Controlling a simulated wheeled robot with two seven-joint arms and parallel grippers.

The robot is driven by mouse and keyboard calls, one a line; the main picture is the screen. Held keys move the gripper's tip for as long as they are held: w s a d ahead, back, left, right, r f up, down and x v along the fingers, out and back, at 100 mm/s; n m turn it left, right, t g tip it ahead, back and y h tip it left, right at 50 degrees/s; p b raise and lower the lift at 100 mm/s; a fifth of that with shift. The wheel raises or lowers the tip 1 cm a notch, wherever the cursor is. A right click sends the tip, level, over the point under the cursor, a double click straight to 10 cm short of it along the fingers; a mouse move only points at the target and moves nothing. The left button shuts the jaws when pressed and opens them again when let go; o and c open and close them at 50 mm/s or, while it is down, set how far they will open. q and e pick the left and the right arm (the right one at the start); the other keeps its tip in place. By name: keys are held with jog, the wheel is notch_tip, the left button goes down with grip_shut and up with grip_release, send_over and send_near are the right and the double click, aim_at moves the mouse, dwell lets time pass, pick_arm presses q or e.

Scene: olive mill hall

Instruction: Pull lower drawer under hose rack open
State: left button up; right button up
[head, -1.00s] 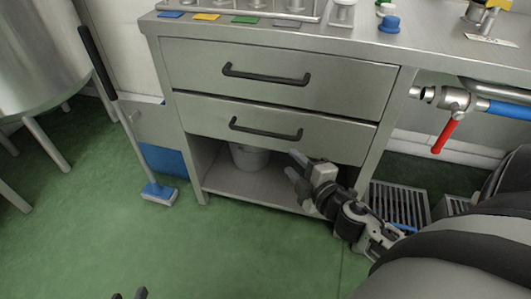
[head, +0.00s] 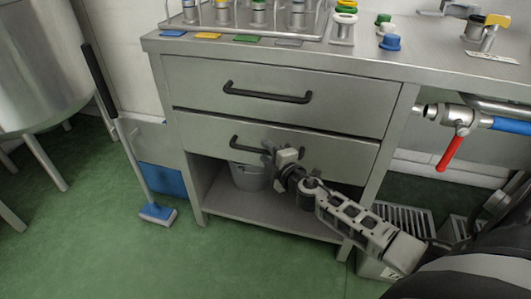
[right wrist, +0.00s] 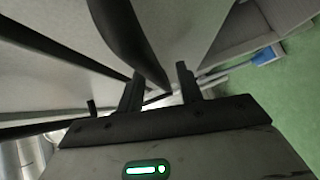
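The lower drawer (head: 212,128) is the second grey front in the metal bench, and it looks shut. Its dark bar handle (head: 247,147) is partly hidden by my right gripper (head: 275,155), which is at the handle's middle to right part. In the right wrist view, the dark handle (right wrist: 137,45) runs down between the two fingers of my right gripper (right wrist: 160,85). The fingers are apart, with a gap visible beside the bar. My left gripper is not in view.
The upper drawer (head: 330,115) above is shut. A grey bucket (head: 247,177) stands on the open shelf below. A blue-headed brush (head: 157,213) leans at the left. A red-handled valve (head: 447,150) is at the right. The green floor in front is clear.

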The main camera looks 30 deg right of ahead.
jog(key=shift+w+f, duration=0.1)
jog(key=shift+w, duration=0.5)
grip_shut()
jog(key=shift+s, duration=0.1)
